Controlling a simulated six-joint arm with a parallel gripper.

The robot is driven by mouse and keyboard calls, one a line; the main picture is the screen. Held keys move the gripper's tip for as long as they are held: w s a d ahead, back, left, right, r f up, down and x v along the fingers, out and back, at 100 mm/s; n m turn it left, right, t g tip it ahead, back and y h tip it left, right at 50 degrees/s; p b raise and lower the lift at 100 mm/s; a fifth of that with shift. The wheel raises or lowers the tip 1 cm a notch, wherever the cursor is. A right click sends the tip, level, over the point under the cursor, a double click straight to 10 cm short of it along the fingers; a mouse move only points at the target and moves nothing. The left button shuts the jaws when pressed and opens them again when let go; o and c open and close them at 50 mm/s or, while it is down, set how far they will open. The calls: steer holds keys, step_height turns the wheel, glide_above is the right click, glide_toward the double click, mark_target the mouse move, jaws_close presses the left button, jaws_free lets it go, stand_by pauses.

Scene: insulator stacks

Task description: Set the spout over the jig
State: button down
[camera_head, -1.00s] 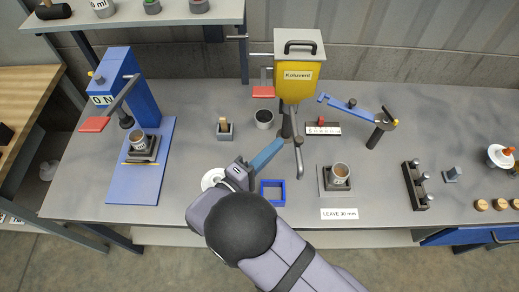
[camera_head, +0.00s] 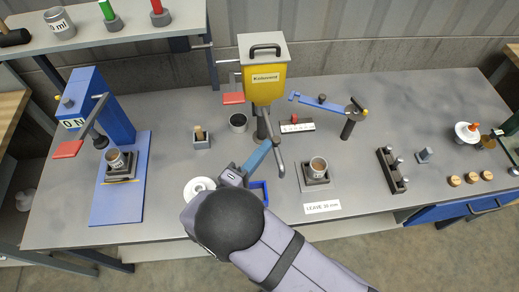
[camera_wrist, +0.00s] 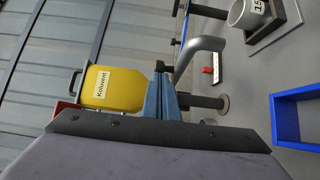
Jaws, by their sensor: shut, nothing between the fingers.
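The spout (camera_head: 280,161) is a bent grey pipe under the yellow hopper marked Koluvent (camera_head: 262,84). Its outlet points toward the front, left of the jig. The jig (camera_head: 316,185) is a dark square holder on a grey plate, with a grey cup (camera_head: 317,168) of brown contents standing in it. My gripper (camera_head: 273,144) is shut and empty, its blue fingertips at the left side of the spout. In the wrist view the shut fingers (camera_wrist: 161,92) are close beside the spout (camera_wrist: 200,52); I cannot tell whether they touch it.
A blue square frame (camera_head: 267,190) lies partly hidden behind my arm, beside a white disc (camera_head: 199,186). A blue pivoting arm (camera_head: 322,101) stands behind the jig, and a dark rack (camera_head: 391,170) to its right. A "LEAVE 30 mm" card (camera_head: 322,207) lies in front.

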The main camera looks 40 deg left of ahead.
steer(key=w+d+b, duration=0.6)
steer(key=w, duration=0.4)
steer(key=shift+d, duration=0.4)
steer(key=shift+r, duration=0.1)
steer(key=s+d+b, duration=0.5)
steer(key=s+d, duration=0.1)
steer(key=s, duration=0.5)
steer(key=shift+s+d, duration=0.2)
steer(key=shift+s, duration=0.1)
